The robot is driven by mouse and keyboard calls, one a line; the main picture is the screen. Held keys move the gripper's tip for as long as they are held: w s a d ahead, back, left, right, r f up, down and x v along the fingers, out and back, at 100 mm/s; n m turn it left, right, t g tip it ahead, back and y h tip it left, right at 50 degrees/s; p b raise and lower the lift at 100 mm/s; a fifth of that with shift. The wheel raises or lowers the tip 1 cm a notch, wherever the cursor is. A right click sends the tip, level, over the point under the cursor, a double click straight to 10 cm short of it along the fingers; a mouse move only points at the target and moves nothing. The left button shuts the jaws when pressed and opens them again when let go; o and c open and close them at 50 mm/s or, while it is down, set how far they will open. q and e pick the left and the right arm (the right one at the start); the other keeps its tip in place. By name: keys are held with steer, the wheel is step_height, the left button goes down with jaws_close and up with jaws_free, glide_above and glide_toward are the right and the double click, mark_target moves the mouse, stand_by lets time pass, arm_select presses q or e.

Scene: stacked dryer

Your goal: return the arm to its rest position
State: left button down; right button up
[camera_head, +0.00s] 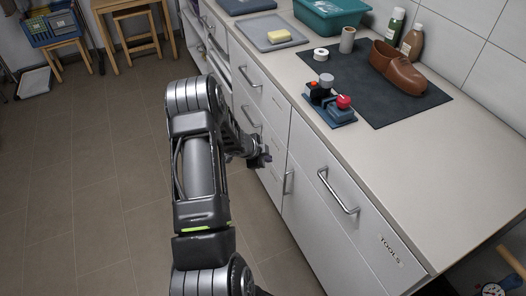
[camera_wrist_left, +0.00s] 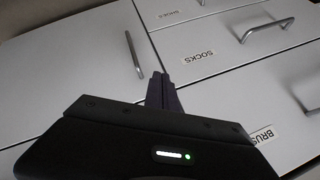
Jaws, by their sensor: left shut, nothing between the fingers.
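My left arm (camera_head: 200,165) reaches from the bottom of the head view up and along the cabinet front. Its gripper (camera_head: 262,158) is beside the white drawer fronts, below the countertop edge. In the left wrist view my left gripper (camera_wrist_left: 162,88) is shut and empty, its fingertips together in front of the cabinet fronts. I cannot tell from these views whether the fingertips touch a front. My right gripper shows in neither view.
The countertop (camera_head: 290,85) holds a dark mat (camera_head: 400,108) with a brown shoe (camera_head: 398,68) and a red-knobbed device (camera_head: 330,100). Bar handles stick out from the fronts, including the TOOLS drawer handle (camera_head: 335,192). The tiled floor (camera_head: 85,160) at left is clear; wooden stools (camera_head: 137,32) stand farther back.

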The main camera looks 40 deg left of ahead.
arm_select(q)
steer(key=shift+s+a+r, duration=0.3)
steer(key=shift+a+r, duration=0.15)
steer(key=shift+r, duration=0.3)
steer(key=s+d+f+n+g+h, duration=0.1)
steer(key=s+d+f+n, duration=0.15)
steer(key=d, duration=0.55)
steer(key=s+d+f+n, duration=0.1)
steer(key=d+f+n, duration=0.1)
steer(key=d+n, duration=0.35)
steer(key=s+d+f+n+g+h, duration=0.1)
steer(key=s+d+f, duration=0.15)
steer(key=d, duration=0.65)
steer(key=s+d+g+h, duration=0.1)
steer(key=s+d+g, duration=0.1)
steer(key=s+d, duration=0.6)
steer(key=s+d+n+g+h, duration=0.1)
steer(key=s+d+g, duration=0.1)
steer(key=s+d, duration=0.7)
steer(key=d, duration=0.7)
steer(key=shift+d+n+g, duration=0.15)
steer(key=shift+n+g, duration=0.15)
